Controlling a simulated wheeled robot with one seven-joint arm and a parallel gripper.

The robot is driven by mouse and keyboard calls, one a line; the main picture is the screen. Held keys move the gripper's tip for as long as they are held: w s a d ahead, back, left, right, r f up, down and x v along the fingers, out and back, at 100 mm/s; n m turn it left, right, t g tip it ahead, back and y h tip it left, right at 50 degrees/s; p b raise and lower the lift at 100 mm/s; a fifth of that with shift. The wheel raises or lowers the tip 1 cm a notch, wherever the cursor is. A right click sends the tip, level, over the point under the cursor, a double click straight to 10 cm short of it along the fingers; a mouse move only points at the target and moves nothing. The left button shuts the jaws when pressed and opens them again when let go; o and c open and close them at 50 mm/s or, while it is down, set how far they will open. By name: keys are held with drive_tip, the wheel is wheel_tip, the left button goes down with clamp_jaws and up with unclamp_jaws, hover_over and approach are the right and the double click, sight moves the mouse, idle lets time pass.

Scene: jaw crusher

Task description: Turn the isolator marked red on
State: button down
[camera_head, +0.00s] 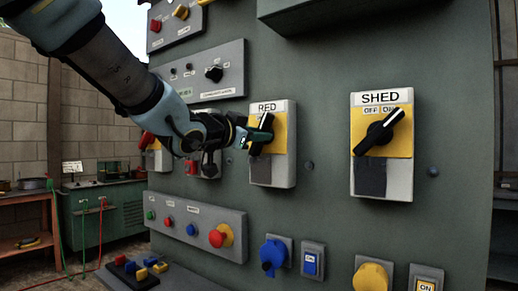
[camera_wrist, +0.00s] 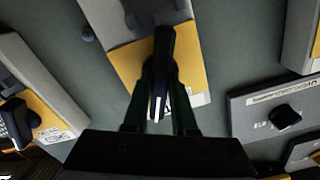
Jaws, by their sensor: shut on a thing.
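The isolator marked RED (camera_head: 272,173) is a grey box with a yellow plate and a black rotary handle (camera_head: 262,134), on the green panel. My gripper (camera_head: 254,135) is at this handle, coming from the left. In the wrist view my gripper (camera_wrist: 160,95) has its two dark fingers on either side of the black handle (camera_wrist: 163,62), shut on it. The handle's white stripe shows between the fingers. The handle looks slightly tilted in the head view, and my gripper hides part of it. The position marks on the RED plate are not readable.
The SHED isolator (camera_head: 383,179) stands to the right, its handle pointing up right toward ON. Below are a strip of buttons (camera_head: 195,224), a blue knob (camera_head: 273,254) and a yellow knob (camera_head: 371,277). My arm covers controls at left. A bench (camera_head: 25,223) stands far left.

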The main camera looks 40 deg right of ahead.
drive_tip(key=shift+f+m+b, duration=0.15)
drive_tip(key=shift+m+b, duration=1.35)
drive_tip(key=shift+m, duration=0.4)
drive_tip(key=c, duration=0.7)
unclamp_jaws()
drive_tip(key=v, duration=1)
drive_tip(key=shift+s+a, duration=0.1)
drive_tip(key=shift+a, duration=0.25)
